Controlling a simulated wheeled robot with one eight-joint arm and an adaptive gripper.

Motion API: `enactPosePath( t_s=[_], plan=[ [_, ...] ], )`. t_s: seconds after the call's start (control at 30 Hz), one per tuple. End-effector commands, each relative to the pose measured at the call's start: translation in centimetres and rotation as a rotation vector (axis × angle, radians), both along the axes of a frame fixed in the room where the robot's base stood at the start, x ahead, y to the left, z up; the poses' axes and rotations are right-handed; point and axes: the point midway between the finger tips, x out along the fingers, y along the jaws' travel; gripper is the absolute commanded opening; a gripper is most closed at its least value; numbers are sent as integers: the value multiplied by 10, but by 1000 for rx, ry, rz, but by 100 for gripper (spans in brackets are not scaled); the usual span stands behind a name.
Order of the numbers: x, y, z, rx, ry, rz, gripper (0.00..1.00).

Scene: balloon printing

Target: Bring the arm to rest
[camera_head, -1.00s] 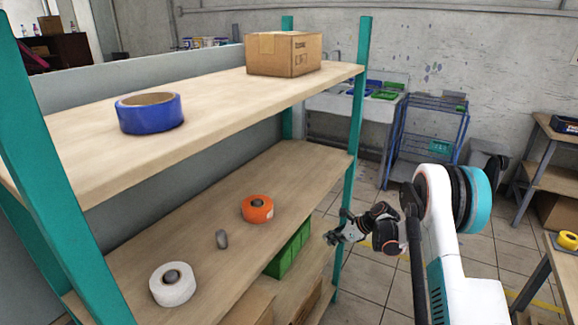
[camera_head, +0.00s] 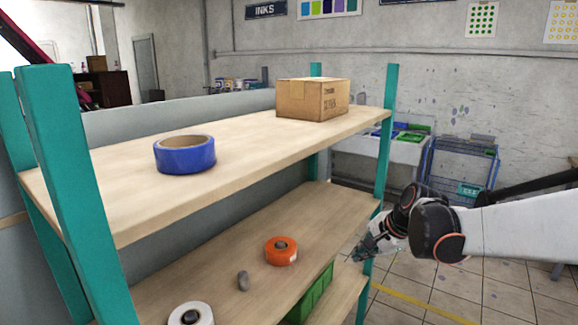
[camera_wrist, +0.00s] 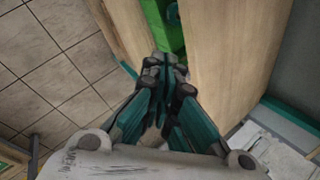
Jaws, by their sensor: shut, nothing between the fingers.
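My gripper (camera_head: 369,249) is at the right end of the shelving in the head view, close to the teal post (camera_head: 386,140). In the wrist view my gripper (camera_wrist: 165,62) is shut with its fingers together and nothing held. It points down toward the shelf edge and a green box (camera_wrist: 163,28). My arm comes in from the right. Whether the gripper touches the shelf I cannot tell.
The upper shelf (camera_head: 120,205) bears a blue tape roll (camera_head: 185,154) and a cardboard box (camera_head: 312,99). The middle shelf bears an orange roll (camera_head: 281,251), a small grey piece (camera_head: 243,281) and a white roll (camera_head: 191,314). Open tiled floor (camera_head: 500,293) lies right.

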Motion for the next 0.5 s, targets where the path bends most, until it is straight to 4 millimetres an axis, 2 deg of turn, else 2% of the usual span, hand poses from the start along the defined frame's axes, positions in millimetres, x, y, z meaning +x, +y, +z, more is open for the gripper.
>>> enactPosePath(
  t_s=[0.03, 0.2, 0.5],
  plan=[
    [-17, 3, 10, -38, -18, 41, 0],
    [-65, 6, 34, -178, -79, 183, 0],
    [-153, 8, 55, -427, -174, 442, 0]
  ],
)
